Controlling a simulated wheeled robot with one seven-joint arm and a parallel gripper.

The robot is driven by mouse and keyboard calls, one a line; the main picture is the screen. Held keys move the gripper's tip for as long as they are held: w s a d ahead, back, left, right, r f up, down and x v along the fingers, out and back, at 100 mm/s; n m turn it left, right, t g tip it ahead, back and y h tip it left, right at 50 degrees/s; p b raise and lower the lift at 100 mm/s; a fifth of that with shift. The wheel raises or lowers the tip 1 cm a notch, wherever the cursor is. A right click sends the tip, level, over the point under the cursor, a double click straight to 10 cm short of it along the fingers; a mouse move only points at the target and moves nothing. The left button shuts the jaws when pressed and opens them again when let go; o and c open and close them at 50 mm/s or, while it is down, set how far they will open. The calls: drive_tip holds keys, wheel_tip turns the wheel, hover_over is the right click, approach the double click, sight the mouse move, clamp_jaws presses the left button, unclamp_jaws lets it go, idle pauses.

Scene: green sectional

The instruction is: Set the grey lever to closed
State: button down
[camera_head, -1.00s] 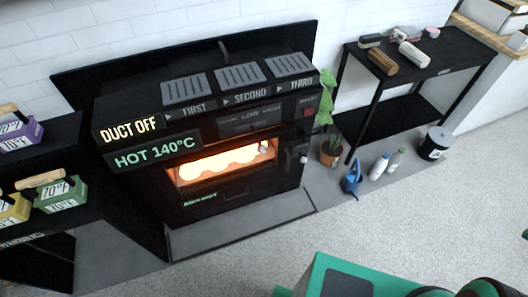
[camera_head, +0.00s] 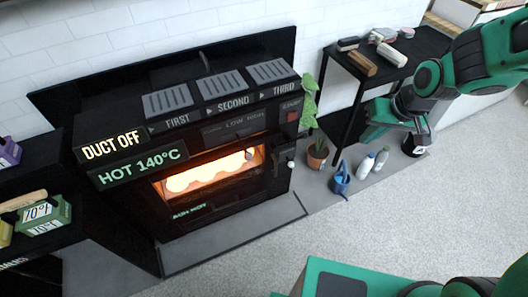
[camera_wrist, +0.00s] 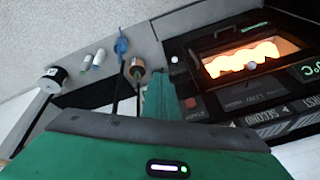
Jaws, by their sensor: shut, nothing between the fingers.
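A thin dark grey lever (camera_head: 204,60) stands up behind the top of the black stove, left of centre; I cannot be sure it is the task's lever. The black stove (camera_head: 225,205) has a glowing window, a "DUCT OFF" sign (camera_head: 112,146) and a "HOT 140°C" sign (camera_head: 142,168). A pale knob (camera_head: 291,164) sits at the right of its door. My gripper (camera_head: 368,133) is shut and empty, in front of the side table and well right of the stove. In the wrist view my gripper (camera_wrist: 157,98) shows beside the stove, which appears upside down.
A black side table (camera_head: 430,48) with brushes and blocks stands at the right. Weighted boxes (camera_head: 42,215) sit at the left. The carpet in front is clear.

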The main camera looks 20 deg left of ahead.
drive_tip(key=s+a+f+n+y, duration=0.1)
drive_tip(key=a+f+y, duration=0.15)
drive_tip(key=a, duration=0.85)
drive_tip(key=s+a+f+n+y, duration=0.15)
drive_tip(key=a+f, duration=0.25)
drive_tip(key=a, duration=0.6)
drive_tip(key=a+f, duration=0.8)
drive_tip(key=a, duration=0.1)
drive_tip(key=shift+w+a+f+g, duration=0.15)
drive_tip(key=shift+w+f+g, duration=0.15)
drive_tip(key=shift+f, duration=0.05)
